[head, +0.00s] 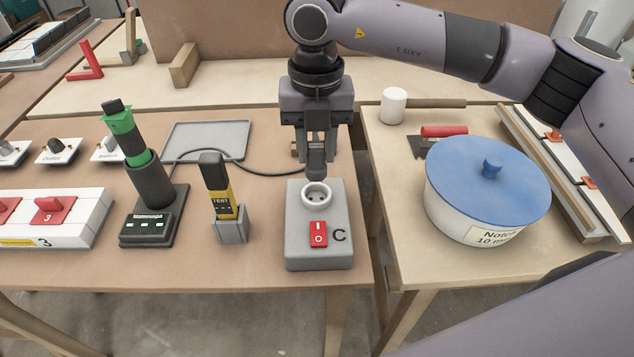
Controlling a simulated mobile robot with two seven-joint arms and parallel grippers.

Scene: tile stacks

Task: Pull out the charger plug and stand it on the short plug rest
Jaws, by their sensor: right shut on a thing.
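My right gripper (317,150) is shut on the dark grey charger plug (316,163). It holds the plug upright just above or behind the round socket (317,193) of the grey box marked C (319,255). The socket's face and holes show, so the plug appears out of it; the exact gap is hard to judge. A dark cable (265,169) runs from the plug's area to the black charger stand (152,215), which holds a green and black tool. I cannot clearly make out the short plug rest; a small brown piece beside the fingers is mostly hidden. My left gripper is not in view.
A yellow-black tester (220,195) stands in a grey holder left of the box. A flat grey tray (207,140) lies behind. A red switch (318,234) is on the box. Right, across a gap, are a blue-lidded pot (470,215) and a white-headed mallet (393,105).

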